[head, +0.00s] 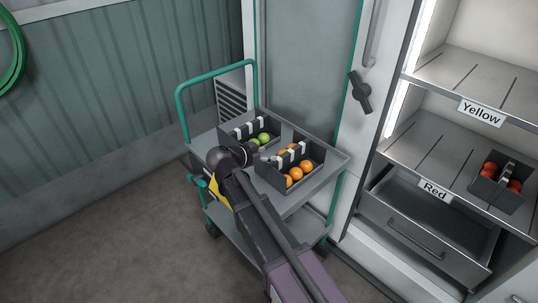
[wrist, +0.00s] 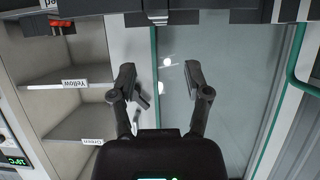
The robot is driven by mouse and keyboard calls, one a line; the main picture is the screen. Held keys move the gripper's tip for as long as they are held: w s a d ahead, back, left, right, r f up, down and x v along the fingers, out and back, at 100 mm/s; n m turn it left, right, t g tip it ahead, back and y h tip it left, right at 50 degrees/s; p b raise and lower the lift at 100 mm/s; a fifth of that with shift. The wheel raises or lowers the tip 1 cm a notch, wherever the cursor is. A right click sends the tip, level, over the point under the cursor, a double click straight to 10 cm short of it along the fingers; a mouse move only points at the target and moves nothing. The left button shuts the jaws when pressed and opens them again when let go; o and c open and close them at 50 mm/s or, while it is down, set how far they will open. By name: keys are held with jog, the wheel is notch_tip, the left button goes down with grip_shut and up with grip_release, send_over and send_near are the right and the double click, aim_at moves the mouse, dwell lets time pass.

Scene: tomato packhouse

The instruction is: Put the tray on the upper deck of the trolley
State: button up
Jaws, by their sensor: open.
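The trolley (head: 207,142) has a green handle and a grey upper deck. On that deck stand a dark tray (head: 228,138) with green tomatoes and another dark tray (head: 272,178) with orange tomatoes, each with a pale-banded handle. A third dark tray (head: 484,186) with red tomatoes stands on the shelf marked Red. My gripper (head: 256,157) is over the deck, close to the two trays there; its fingers are hardly visible in the head view. In the wrist view my gripper (wrist: 160,75) is open, with nothing between the fingers. Dark tray parts with pale bands show at that view's top edge.
The shelf marked Yellow (head: 470,75) looks empty. Below the Red shelf, a drawer (head: 415,240) stands pulled out. A glass door with a dark handle (head: 360,92) is behind the trolley. A green hose (head: 14,50) hangs left. Floor at lower left is clear.

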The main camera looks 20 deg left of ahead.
jog(key=shift+d, duration=0.1)
jog(key=w+d+f+n+g, duration=0.1)
jog(key=d+f+g, duration=0.2)
jog(key=d, duration=1)
jog(key=w+d+f+g, duration=0.2)
jog(key=d+f+g, duration=0.2)
jog(key=d, duration=0.9)
jog(key=s+d+f+n+g+y, duration=0.1)
jog(key=s+d, duration=0.4)
jog(key=d, duration=0.5)
jog(key=s+d+f+n+g+y, duration=0.2)
jog(key=s+d+g+y, duration=0.1)
jog(key=d, duration=0.8)
jog(key=shift+s+f+n+g+y, duration=0.3)
jog(key=shift+s+y, duration=0.3)
jog(key=shift+s, duration=0.45)
jog(key=shift+d, duration=0.1)
